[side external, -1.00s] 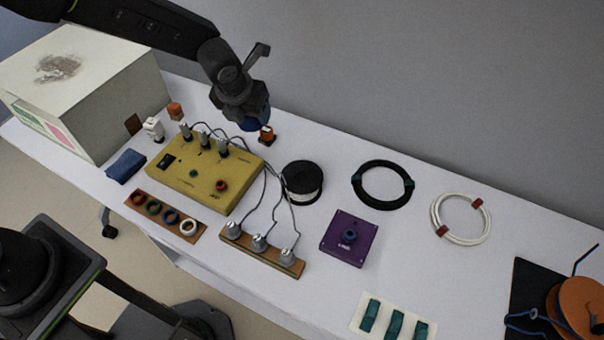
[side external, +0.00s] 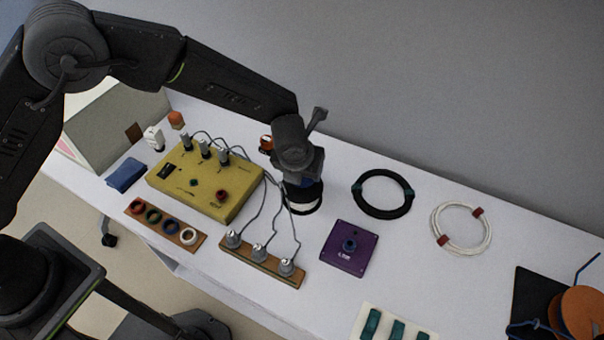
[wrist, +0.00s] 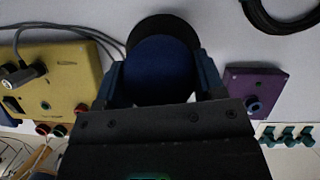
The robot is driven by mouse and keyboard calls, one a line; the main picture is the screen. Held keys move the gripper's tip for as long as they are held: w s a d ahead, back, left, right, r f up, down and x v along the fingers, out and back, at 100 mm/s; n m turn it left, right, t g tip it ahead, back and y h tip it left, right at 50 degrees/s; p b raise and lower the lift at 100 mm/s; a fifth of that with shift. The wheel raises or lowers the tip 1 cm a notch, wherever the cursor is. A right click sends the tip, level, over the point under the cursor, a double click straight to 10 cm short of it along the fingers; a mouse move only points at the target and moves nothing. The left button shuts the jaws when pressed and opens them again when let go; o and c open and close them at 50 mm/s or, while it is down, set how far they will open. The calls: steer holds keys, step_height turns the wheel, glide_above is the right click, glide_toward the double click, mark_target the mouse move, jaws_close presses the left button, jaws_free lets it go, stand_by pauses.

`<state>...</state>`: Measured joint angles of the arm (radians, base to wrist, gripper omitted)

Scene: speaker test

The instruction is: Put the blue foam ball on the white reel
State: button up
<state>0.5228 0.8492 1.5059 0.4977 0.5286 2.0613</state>
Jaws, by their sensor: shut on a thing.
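The blue foam ball (wrist: 160,70) sits between the two fingers of my gripper (wrist: 158,82) in the wrist view. My gripper is shut on it. In the side view my gripper (side external: 301,168) points down directly over the reel, and the ball shows only as a sliver of blue under it. The reel (side external: 303,207) has dark flanges and a white winding; it lies flat on the table, its top mostly hidden. In the wrist view its dark rim (wrist: 160,24) shows behind the ball. I cannot tell whether ball and reel touch.
The yellow box (side external: 203,180) with grey plugs and cables stands close left of the reel. A wooden strip with plugs (side external: 262,262) lies in front. The purple plate (side external: 345,248), black cable coil (side external: 383,212) and white cable coil (side external: 485,235) lie to the right.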

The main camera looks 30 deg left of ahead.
steer(key=shift+f, duration=1.2)
steer(key=shift+f, duration=0.15)
steer(key=o, duration=0.9)
